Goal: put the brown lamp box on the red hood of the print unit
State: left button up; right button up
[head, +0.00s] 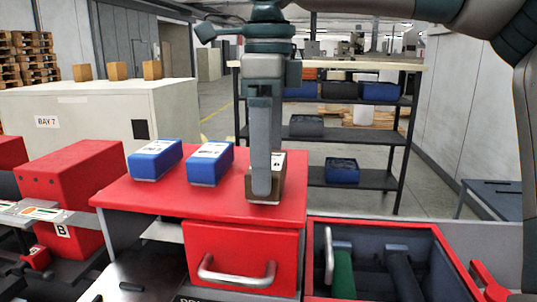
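The brown lamp box (278,190), with a whitish top, is at the right part of the red hood (225,205) of the print unit. Its base appears to be at the hood surface, but I cannot tell if it bears on it. My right gripper (262,190) points straight down at the box, with one finger in front of it and hiding much of it. The other finger is hidden, so whether the gripper is clamped or loose does not show. My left gripper is not in view.
Two blue boxes (154,160) (210,163) stand on the hood to the left. A metal handle (237,276) is on the red front. An open red-rimmed bay (378,228) with rollers lies at right. A red block (70,190) stands left; a dark shelf rack (377,152) stands behind.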

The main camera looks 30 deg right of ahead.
jog(key=shift+f, duration=0.1)
jog(key=o, duration=1.2)
jog(key=shift+r+b, duration=0.3)
jog(key=shift+r, duration=0.5)
notch_tip(320, 180, up, 16)
jog(key=shift+f+p, duration=0.1)
jog(key=shift+p, duration=0.5)
